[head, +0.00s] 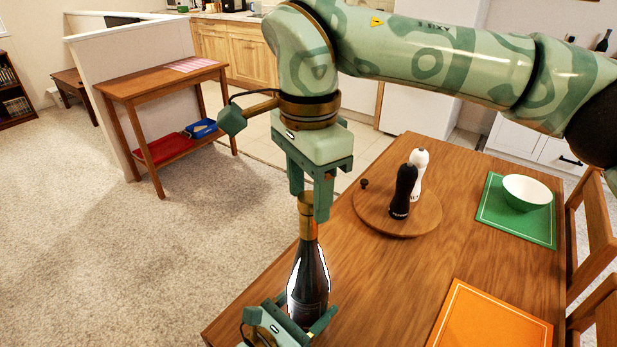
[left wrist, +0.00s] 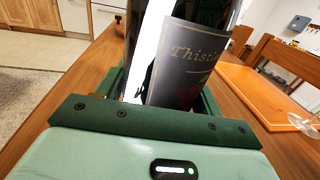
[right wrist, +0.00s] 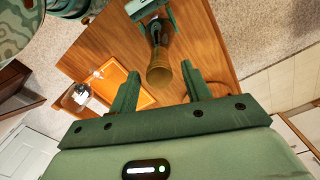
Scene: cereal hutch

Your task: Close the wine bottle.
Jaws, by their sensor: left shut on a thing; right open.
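The dark wine bottle (head: 309,280) stands about upright near the table's front left edge, with a gold-brown neck top (head: 307,212). My left gripper (head: 304,318) is shut on its lower body; the label (left wrist: 190,65) fills the left wrist view. My right gripper (head: 309,203) points down over the bottle top, fingers open to either side of it. In the right wrist view the gold-brown top (right wrist: 159,74) shows between the open fingers. I cannot tell whether a stopper sits in the mouth. A small dark knob-like piece (head: 364,184) is at the round board's left edge.
The round wooden board (head: 420,225) holds a black mill (head: 403,191) and a white mill (head: 418,172). A green mat (head: 495,225) with a white bowl (head: 527,191) and an orange mat (head: 490,318) lie right. A clear glass (right wrist: 80,95) shows in the right wrist view.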

